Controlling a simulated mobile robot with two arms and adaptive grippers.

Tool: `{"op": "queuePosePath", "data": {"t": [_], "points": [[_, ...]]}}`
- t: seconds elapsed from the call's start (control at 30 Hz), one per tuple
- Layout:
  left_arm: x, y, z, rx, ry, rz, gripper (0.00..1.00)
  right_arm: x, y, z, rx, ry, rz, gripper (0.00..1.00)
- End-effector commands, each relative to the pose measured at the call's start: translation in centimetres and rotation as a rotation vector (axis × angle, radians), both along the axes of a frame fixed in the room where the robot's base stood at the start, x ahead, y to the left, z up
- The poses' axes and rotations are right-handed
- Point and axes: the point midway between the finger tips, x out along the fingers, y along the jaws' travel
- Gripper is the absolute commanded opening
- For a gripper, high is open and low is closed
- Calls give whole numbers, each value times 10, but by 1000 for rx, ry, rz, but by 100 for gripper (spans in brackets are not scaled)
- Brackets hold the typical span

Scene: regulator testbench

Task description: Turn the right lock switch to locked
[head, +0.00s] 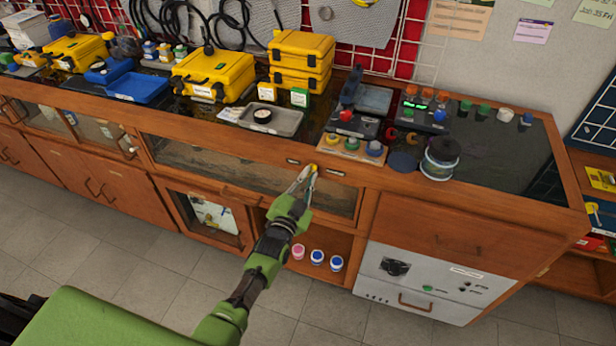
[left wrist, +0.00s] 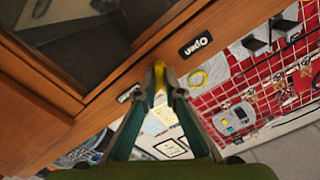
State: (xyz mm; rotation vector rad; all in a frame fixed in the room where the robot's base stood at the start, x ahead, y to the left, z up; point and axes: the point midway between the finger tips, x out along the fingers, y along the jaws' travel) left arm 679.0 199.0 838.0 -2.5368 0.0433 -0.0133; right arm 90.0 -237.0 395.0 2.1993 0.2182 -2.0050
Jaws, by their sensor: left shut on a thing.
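A small yellow lock switch (head: 314,167) sits on the wooden front rail under the counter edge, between two small dark labels. In the left wrist view the yellow switch (left wrist: 161,98) shows between the fingers, and a label (left wrist: 196,44) next to it reads "Open", seen upside down. The other label (left wrist: 128,93) is too small to read. My left gripper (head: 311,172) is shut on the switch, its fingers on either side of it. The fingers hide part of the switch, so its exact angle is unclear. My right gripper is not in view.
The glass-fronted drawer (head: 245,180) lies below the rail. On the counter stand yellow cases (head: 213,75), a grey tray (head: 270,118), a wooden block with knobs (head: 352,147) and a glass jar (head: 440,158). Several small jars (head: 317,257) sit on the open shelf below.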

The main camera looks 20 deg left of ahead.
Motion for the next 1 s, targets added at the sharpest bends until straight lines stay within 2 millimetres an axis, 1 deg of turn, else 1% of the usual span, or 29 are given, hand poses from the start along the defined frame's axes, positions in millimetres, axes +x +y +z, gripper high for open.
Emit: {"op": "queuePosePath", "data": {"t": [0.2,0.4,0.93,0.97,1.0], "points": [[0,0,-1,118,-3,0,0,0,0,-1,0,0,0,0],[0,0,0,177,-5,0,0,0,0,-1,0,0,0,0],[0,0,0,199,-5,0,0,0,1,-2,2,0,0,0],[0,0,0,199,-5,0,14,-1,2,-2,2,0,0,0],[0,0,0,198,-5,0,24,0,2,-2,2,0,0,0]]}}
